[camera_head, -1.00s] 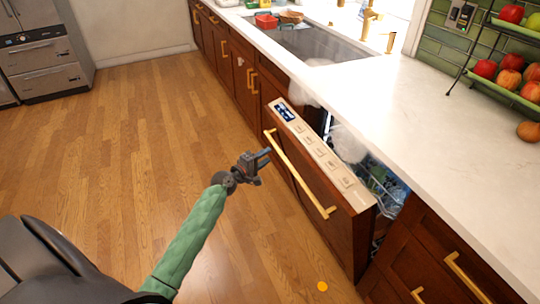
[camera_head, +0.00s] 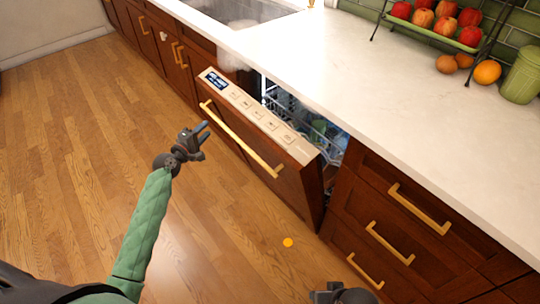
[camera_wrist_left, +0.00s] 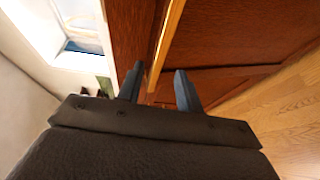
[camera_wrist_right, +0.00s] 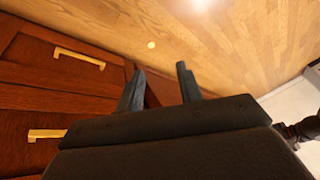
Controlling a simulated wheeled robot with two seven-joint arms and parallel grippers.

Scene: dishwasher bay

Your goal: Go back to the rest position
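My left gripper (camera_head: 204,133) is in front of the dishwasher door, a little left of its gold handle (camera_head: 238,140), and looks apart from it. In the left wrist view its two fingers (camera_wrist_left: 158,88) are spread with nothing between them; the gold handle lies beyond. My right gripper (camera_head: 338,293) shows only partly at the bottom edge of the head view. In the right wrist view its fingers (camera_wrist_right: 160,85) are spread and empty, with floor and cabinet fronts beyond.
The dishwasher door (camera_head: 262,118) stands tilted partly open, with racks (camera_head: 312,125) inside. Wooden drawers (camera_head: 385,225) with gold handles are to its right. The white counter (camera_head: 380,95) holds a fruit rack (camera_head: 435,32) and a green canister (camera_head: 522,75).

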